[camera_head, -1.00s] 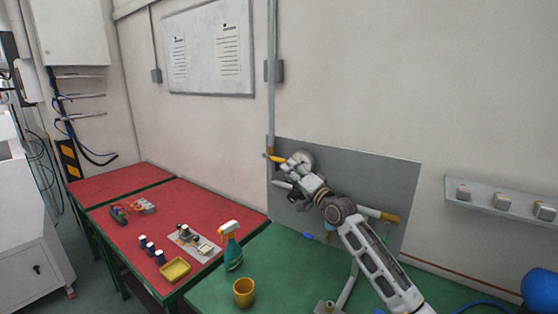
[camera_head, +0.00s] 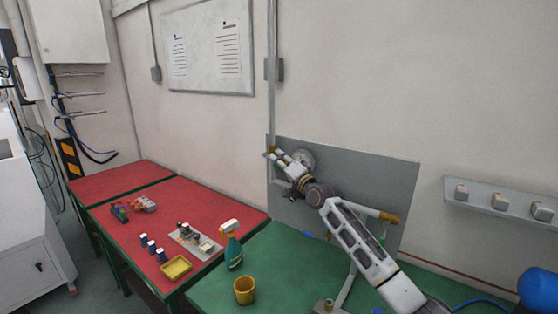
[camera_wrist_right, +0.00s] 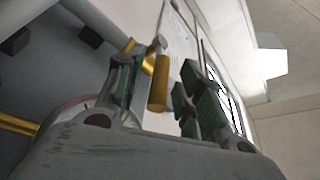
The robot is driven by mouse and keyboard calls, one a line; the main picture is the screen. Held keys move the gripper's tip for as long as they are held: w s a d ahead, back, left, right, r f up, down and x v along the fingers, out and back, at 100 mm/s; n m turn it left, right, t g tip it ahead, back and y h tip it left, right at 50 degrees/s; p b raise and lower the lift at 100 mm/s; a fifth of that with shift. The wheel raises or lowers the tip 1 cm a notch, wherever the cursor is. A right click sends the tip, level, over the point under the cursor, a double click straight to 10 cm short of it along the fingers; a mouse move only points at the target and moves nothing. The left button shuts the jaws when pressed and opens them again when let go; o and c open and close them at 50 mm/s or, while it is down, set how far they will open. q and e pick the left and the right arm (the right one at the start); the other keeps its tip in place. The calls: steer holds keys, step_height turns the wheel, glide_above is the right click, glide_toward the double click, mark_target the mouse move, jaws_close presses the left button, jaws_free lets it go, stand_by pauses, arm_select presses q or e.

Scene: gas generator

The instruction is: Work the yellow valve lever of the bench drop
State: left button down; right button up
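The yellow valve lever (camera_wrist_right: 159,82) stands between the two fingers of my right gripper (camera_wrist_right: 160,95) in the right wrist view. It is close to the left finger, with a visible gap to the right finger. The fingers are apart. In the head view my right gripper (camera_head: 276,157) is at the vertical pipe (camera_head: 271,110) by the left edge of the grey panel (camera_head: 360,178). It hides most of the lever there; only a little yellow (camera_head: 270,149) shows. My left gripper is not in view.
A round gauge (camera_head: 305,158) sits just right of my right gripper. A spray bottle (camera_head: 232,246) and a yellow cup (camera_head: 244,291) stand on the green bench (camera_head: 280,258).

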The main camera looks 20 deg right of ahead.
steer(key=shift+w+r, duration=0.1)
steer(key=shift+w, duration=0.25)
jaws_close()
stand_by(0.3)
